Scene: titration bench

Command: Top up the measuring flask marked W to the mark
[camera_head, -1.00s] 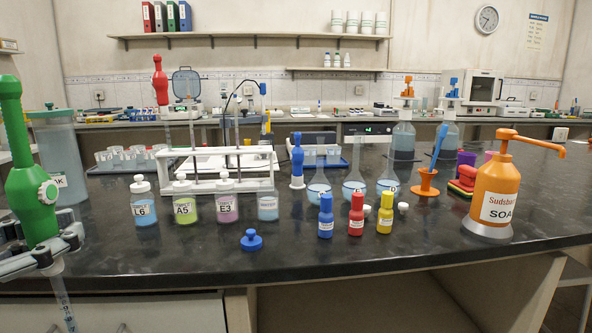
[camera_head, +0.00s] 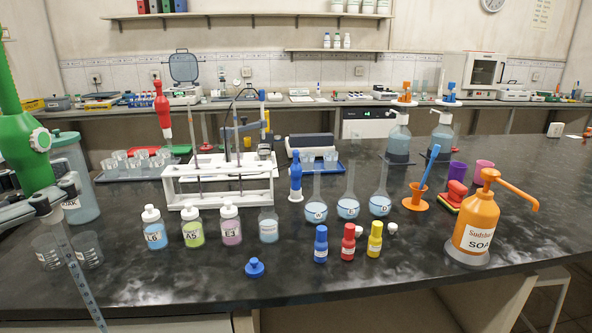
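Three long-necked measuring flasks with pale blue liquid stand upright in a row right of centre. The left flask (camera_head: 316,211) has a label that looks like W, though it is very small. The middle flask (camera_head: 348,208) has a label I cannot read, and the right one (camera_head: 380,204) seems to read D. My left gripper (camera_head: 48,204) is shut on a green pipette filler (camera_head: 28,160) with a graduated pipette (camera_head: 82,275) hanging below it, tilted. The pipette's tip is beyond the lower edge. The liquid levels against the marks are too small to read. My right gripper is not in view.
Two beakers (camera_head: 88,250) and a large clear jar (camera_head: 78,180) stand at the left. Labelled bottles (camera_head: 193,232), a blue stopper (camera_head: 254,268) and small dropper bottles (camera_head: 347,243) stand before the white rack (camera_head: 220,187) and flasks. An orange soap dispenser (camera_head: 475,228) stands right.

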